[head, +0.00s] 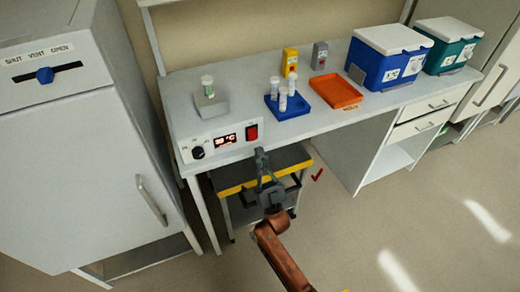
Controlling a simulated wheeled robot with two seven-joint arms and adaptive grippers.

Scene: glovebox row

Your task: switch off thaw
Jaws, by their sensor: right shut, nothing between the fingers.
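The thaw unit (213,144) is a white box with a front panel at the left end of the bench. Its panel has a black knob (198,153), a lit red temperature display (226,140) and a red rocker switch (252,132) in a black frame. A small vial with a green cap (207,85) stands in a block on top of the unit. My right gripper (260,155) is shut and empty, just below and slightly right of the switch in the picture. I cannot tell whether it touches the panel. My left gripper is out of view.
A blue tray (274,113) with several white vials and an orange tray (336,95) lie on the bench. Blue (378,72) and green (438,57) coolers stand at right. A cart (238,184) with a yellow edge is under the bench. A white cabinet (75,160) stands left.

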